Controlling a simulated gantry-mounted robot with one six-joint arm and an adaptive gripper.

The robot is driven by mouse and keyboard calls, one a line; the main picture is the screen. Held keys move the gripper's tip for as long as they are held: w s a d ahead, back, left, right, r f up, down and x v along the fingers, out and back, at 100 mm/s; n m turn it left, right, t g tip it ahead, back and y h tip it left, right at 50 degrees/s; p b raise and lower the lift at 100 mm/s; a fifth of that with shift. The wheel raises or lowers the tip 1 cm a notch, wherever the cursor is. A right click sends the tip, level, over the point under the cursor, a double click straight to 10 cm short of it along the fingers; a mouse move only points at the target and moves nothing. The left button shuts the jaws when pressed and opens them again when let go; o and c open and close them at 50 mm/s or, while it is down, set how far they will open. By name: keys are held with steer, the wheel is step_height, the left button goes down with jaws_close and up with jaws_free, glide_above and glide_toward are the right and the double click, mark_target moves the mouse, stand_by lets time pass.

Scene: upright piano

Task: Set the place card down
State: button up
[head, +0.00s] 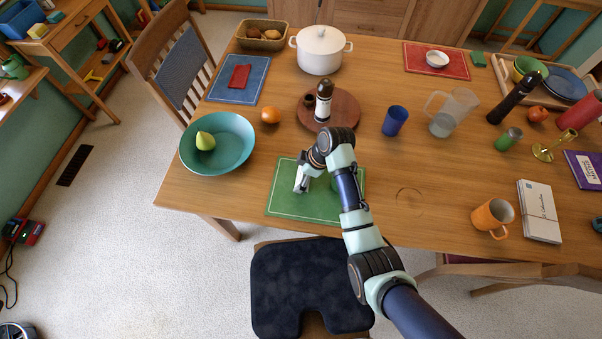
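A small white piece, which looks like the place card (299,178), is at my gripper (304,184), over the left part of the green placemat (290,204). My gripper points down and appears shut on the card. The fingers are small and partly hidden by the wrist. I cannot tell whether the card touches the mat.
A teal bowl with a pear (205,141) stands left of the mat. An orange (270,115) and a wooden round board (345,108) with a mill lie behind it. A blue cup (395,121) and a clear pitcher (453,112) stand right. The mat's front left is bare.

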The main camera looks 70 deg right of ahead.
steer(key=shift+r, duration=0.1)
steer(key=shift+s+r, duration=0.1)
steer(key=shift+r, duration=0.25)
steer(key=p+v, duration=0.3)
steer(key=v, duration=0.8)
steer(key=shift+r, duration=0.2)
steer(key=shift+s, duration=0.1)
steer(key=w+a+r+t+h, duration=0.15)
steer(key=w+a+r, duration=0.25)
steer(key=w+a, duration=0.65)
steer(key=w+a+r+t+h, duration=0.1)
steer(key=w+a+r+t, duration=0.35)
steer(key=a, duration=0.85)
steer(key=a+r+m+t+y, duration=0.1)
steer(key=a+r, duration=0.4)
steer(key=a, duration=0.3)
steer(key=a+r+m+t+y, duration=0.1)
steer(key=a+r, duration=0.4)
steer(key=a, duration=0.4)
step_height(320, 180, up, 25)
steer(key=p, duration=2.5)
steer(key=shift+w, duration=0.3)
